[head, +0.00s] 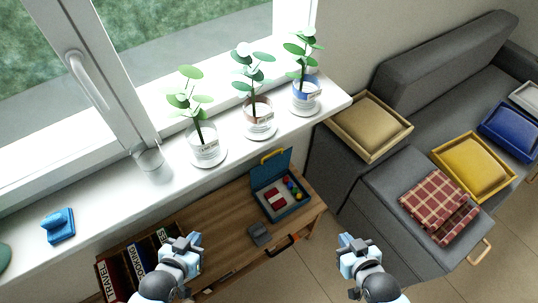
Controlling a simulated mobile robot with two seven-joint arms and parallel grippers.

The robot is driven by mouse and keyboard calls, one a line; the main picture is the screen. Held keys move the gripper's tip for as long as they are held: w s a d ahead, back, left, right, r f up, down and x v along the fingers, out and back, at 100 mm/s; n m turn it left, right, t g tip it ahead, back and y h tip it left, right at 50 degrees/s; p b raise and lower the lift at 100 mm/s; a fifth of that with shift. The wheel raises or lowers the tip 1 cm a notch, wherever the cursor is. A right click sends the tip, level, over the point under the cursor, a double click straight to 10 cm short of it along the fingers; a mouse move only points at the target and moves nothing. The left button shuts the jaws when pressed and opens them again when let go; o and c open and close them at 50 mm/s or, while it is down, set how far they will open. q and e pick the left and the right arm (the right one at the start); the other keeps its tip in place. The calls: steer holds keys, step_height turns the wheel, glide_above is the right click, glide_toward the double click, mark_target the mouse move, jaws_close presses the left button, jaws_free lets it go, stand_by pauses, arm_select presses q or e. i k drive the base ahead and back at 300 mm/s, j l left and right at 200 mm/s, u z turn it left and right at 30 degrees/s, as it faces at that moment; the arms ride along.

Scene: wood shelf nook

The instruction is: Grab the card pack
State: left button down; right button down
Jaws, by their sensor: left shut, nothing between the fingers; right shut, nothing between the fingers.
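An open blue case (287,213) with a yellow handle sits on the wooden desk below the window sill. Inside it lie small red blocks (275,199), which may be the card pack, beside several coloured round pieces (292,188). They are too small to identify surely. My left gripper (184,243) is shut and empty, above the left part of the desk near the books, left of the case. My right gripper (351,244) is shut and empty, right of the desk and apart from the case.
A small grey object (259,234) lies on the desk in front of the case. Books (140,262) stand at the desk's left. Potted plants (257,118) line the sill (115,200), with a blue object (58,225) at left. A grey sofa (430,70) with trays is at right.

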mark_target(275, 197)
steer(key=i+l, duration=0.1)
steer(key=l, duration=0.3)
steer(key=i+l+z, duration=0.1)
steer(key=l, duration=0.3)
steer(key=i+l, duration=0.2)
steer(key=l, duration=0.15)
